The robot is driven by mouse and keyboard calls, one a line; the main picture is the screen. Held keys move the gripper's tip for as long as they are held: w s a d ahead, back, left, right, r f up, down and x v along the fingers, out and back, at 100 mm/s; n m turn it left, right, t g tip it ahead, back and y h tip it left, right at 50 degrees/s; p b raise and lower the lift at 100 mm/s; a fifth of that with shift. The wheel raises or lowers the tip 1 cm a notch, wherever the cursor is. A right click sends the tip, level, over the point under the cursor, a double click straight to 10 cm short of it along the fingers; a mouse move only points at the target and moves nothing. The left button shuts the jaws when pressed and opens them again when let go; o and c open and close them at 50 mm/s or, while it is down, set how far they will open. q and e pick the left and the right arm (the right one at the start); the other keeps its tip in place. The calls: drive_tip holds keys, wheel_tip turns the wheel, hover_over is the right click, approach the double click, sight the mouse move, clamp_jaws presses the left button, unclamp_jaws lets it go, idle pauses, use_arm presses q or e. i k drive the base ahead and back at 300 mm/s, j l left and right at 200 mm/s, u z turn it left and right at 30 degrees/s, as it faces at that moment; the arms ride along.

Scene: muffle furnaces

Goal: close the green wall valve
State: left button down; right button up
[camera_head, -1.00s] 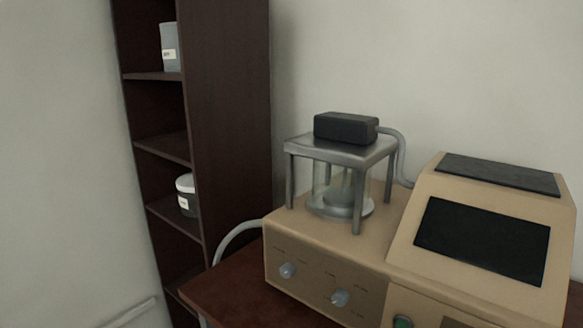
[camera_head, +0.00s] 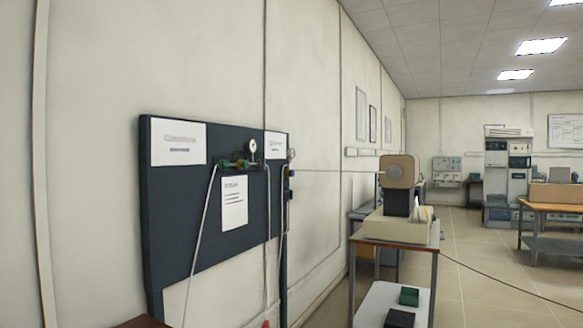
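The green wall valve (camera_head: 238,164) sits on a dark blue wall panel (camera_head: 185,225) at the left of the head view. It looks small, and I cannot tell whether its handle is open or closed. A round gauge (camera_head: 253,146) stands just above and to its right. A pale pipe (camera_head: 200,235) runs down from the valve's left side. Neither of my grippers shows in the view.
A table (camera_head: 395,241) with a beige device (camera_head: 399,185) stands right of the panel, with green and dark boxes on its lower shelf. A brown-topped bench (camera_head: 555,206) is at far right. Open tiled floor (camera_head: 490,285) lies between, crossed by a dark cable.

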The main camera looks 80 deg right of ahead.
sight(225, 165)
drive_tip(key=z, duration=2.2)
drive_tip(key=i+l, duration=0.35)
drive_tip(key=l, duration=0.25)
drive_tip(key=i+l+z, duration=0.1)
drive_tip(key=i+l, duration=0.25)
drive_tip(key=l, duration=0.2)
drive_tip(key=i+l, duration=0.4)
drive_tip(key=l, duration=0.15)
drive_tip(key=i+l+z, duration=0.15)
drive_tip(key=i+l, duration=0.2)
drive_tip(key=l, duration=0.25)
drive_tip(key=i+l, duration=0.2)
drive_tip(key=i, duration=0.2)
drive_tip(key=i+l+z, duration=0.1)
drive_tip(key=i, duration=0.25)
drive_tip(key=i+l, duration=0.2)
drive_tip(key=i, duration=0.2)
drive_tip(key=i+j+z, duration=0.2)
drive_tip(key=i+j, duration=0.6)
drive_tip(key=j, duration=0.1)
